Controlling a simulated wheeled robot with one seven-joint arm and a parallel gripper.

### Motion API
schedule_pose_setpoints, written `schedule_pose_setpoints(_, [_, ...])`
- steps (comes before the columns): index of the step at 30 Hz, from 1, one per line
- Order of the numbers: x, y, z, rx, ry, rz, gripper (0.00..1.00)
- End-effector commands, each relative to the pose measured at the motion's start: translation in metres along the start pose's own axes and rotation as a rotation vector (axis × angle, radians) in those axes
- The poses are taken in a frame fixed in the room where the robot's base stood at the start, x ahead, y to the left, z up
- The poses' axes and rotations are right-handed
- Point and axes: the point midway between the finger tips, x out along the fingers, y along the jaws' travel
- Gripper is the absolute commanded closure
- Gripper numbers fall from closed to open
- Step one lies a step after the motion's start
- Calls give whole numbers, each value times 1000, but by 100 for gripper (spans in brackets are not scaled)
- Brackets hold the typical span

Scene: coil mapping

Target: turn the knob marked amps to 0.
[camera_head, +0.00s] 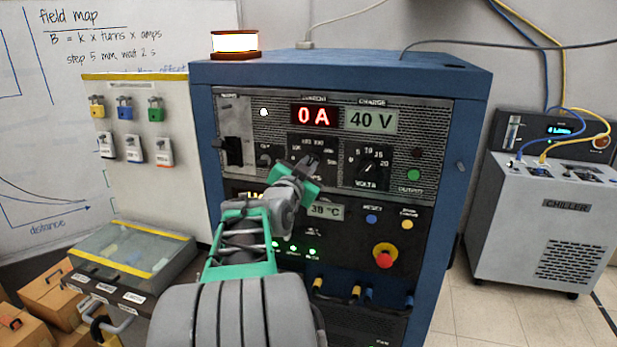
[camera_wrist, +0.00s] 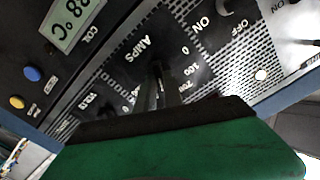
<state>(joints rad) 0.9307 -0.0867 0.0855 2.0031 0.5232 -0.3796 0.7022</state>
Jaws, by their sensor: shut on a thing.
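The current display (camera_head: 314,116) on the blue power supply cabinet (camera_head: 205,130) reads 0 A. My gripper (camera_head: 306,174) is at the panel below this display, shut on the amps knob, and hides most of it in the head view. In the wrist view the amps knob (camera_wrist: 157,86) shows as a dark upright grip beside the printed word AMPS and the scale marks 0, 100 and 200. My gripper's green finger with its dark pad (camera_wrist: 165,118) covers the lower part of this view. I cannot tell which mark the knob points at.
The volts knob (camera_head: 367,172) is close to the right, under a 40 V display (camera_head: 370,119). A red emergency button (camera_head: 385,256) on yellow is lower down. A lit lamp (camera_head: 235,42) stands on the cabinet. A chiller (camera_head: 545,215) stands to the right.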

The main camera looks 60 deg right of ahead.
Motion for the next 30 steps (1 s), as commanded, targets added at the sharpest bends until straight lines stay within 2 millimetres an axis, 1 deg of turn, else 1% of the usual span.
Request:
schedule_pose_setpoints(1, [0, 3, 5, -40, 1, 0, 100])
schedule_pose_setpoints(30, [0, -2, 3, -962, 0, 0, 100])
